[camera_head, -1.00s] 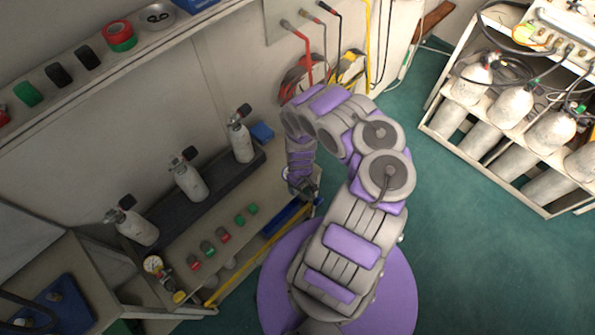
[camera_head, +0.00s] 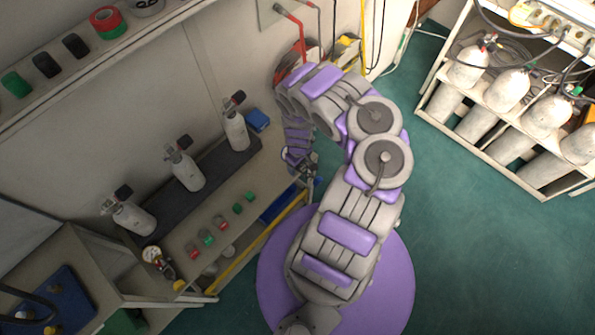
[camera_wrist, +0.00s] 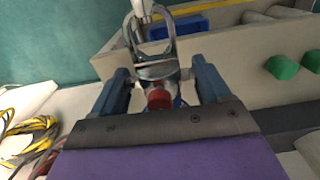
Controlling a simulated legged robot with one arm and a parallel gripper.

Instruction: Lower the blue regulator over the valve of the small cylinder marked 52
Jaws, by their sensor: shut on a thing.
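Three small white cylinders with black valve knobs stand in a row on a dark rack in the head view: right (camera_head: 237,130), middle (camera_head: 188,175) and left (camera_head: 133,217). No number is readable on them, so I cannot tell which is marked 52. My gripper (camera_head: 300,163) is to the right of the right cylinder, apart from it. In the wrist view my gripper (camera_wrist: 163,88) is shut on a regulator (camera_wrist: 153,45), seen as a shiny metal yoke with a red knob. Little of its blue colour shows; the fingers hide part of it.
A gauge (camera_head: 152,257) lies at the bench's front left. Red and green caps (camera_head: 207,238) line the bench. A blue box (camera_head: 257,120) sits beside the right cylinder. A rack of larger cylinders (camera_head: 505,90) stands at right. Green floor (camera_head: 470,240) is clear between.

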